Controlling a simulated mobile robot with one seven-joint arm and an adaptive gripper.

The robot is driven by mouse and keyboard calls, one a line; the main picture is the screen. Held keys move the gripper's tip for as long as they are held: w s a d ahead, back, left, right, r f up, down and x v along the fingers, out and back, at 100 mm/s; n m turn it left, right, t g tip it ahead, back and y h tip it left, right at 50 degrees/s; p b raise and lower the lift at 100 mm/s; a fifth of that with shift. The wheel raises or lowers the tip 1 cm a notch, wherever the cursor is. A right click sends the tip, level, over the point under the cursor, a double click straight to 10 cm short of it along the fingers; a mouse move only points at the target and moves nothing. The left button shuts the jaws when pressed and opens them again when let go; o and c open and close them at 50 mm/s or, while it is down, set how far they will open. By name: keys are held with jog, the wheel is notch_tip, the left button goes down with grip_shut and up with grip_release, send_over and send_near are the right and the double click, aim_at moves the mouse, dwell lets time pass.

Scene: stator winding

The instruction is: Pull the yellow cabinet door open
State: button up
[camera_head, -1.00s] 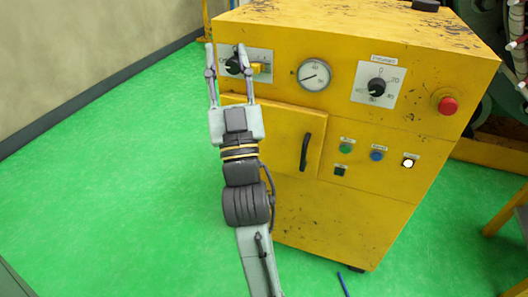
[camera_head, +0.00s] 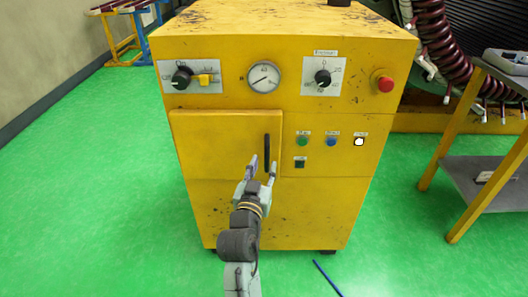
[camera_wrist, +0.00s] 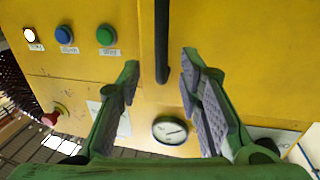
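The yellow cabinet door (camera_head: 215,140) is a flat panel on the left of the cabinet front and looks shut. Its black vertical handle (camera_head: 267,150) is near the door's right edge. My gripper (camera_head: 263,163) is open in front of the handle's lower part. In the wrist view the handle (camera_wrist: 162,40) stands in line with the gap between my two open fingers (camera_wrist: 160,62), with clear space on both sides. I cannot tell how far the fingertips are from the door. Nothing is held.
The yellow cabinet (camera_head: 290,220) carries a gauge (camera_head: 264,77), dials, coloured buttons and a red stop button (camera_head: 383,81). A shelf table (camera_head: 480,170) stands at the right. A blue stick (camera_head: 327,278) lies on the green floor. The floor left of the cabinet is clear.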

aim_at(266, 155)
jog(key=w, duration=0.4)
jog(key=w+d+p, duration=0.1)
jog(key=w, duration=0.1)
jog(key=shift+w, duration=0.15)
jog(key=shift+c, duration=0.2)
grip_shut()
dwell(0.5)
